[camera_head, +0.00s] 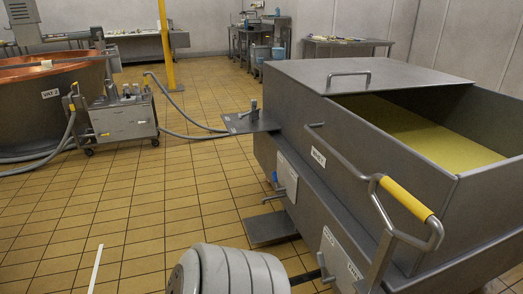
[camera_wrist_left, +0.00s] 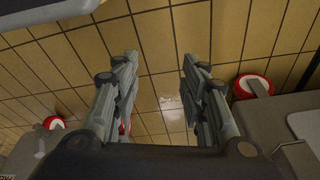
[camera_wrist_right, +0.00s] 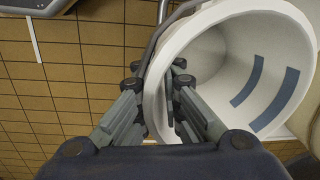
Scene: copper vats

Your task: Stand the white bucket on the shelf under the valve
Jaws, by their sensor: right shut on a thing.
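The white bucket (camera_wrist_right: 205,60) shows in the right wrist view, tilted with its mouth towards the camera and two blue stripes on its inner wall. My right gripper (camera_wrist_right: 155,75) is shut on its rim, one finger inside the bucket and one outside. In the head view the valve (camera_head: 276,179) with a blue handle is on the side of the grey vat. A low grey shelf (camera_head: 270,229) sticks out below it, bare. My left gripper (camera_wrist_left: 158,75) is open and empty over the tiled floor. Neither gripper nor the bucket shows in the head view.
The grey vat (camera_head: 330,130) holds a yellow mass and has a rail with a yellow grip (camera_head: 405,199). A higher side plate (camera_head: 250,122) juts out left. A pump cart (camera_head: 122,118) with hoses stands by a copper vat (camera_head: 50,105). The floor between is clear.

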